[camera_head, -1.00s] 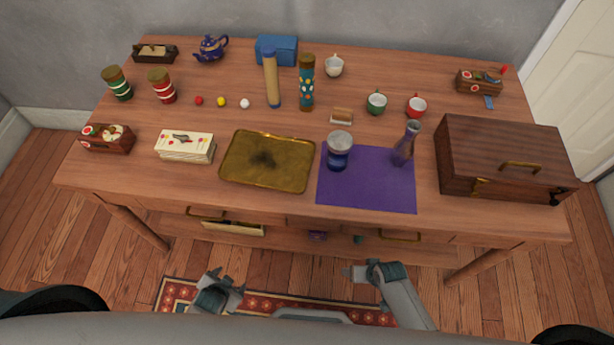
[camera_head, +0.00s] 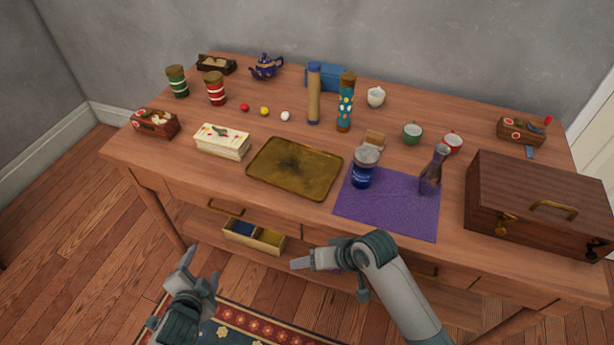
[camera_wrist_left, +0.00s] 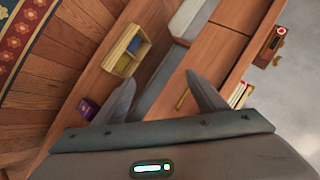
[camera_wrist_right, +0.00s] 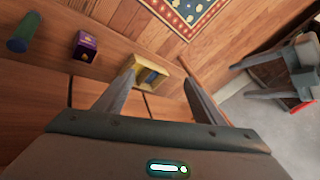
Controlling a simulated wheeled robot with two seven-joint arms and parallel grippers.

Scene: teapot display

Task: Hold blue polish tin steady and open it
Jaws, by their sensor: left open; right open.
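The blue tin (camera_head: 364,170) with a pale grey lid stands upright at the left edge of the purple mat (camera_head: 390,222). Its lid appears to be on. It shows in neither wrist view. My left gripper (camera_head: 202,274) is open and empty in front of the table, low and left of the tin; its fingers also show in the left wrist view (camera_wrist_left: 160,82). My right gripper (camera_head: 306,262) is in front of the table edge, nearer the tin but apart from it. In the right wrist view its fingers (camera_wrist_right: 159,80) are spread with nothing between them.
A wooden chest (camera_head: 540,200) fills the table's right end. A partitioned drawer or box (camera_head: 254,238) sits below the tabletop.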

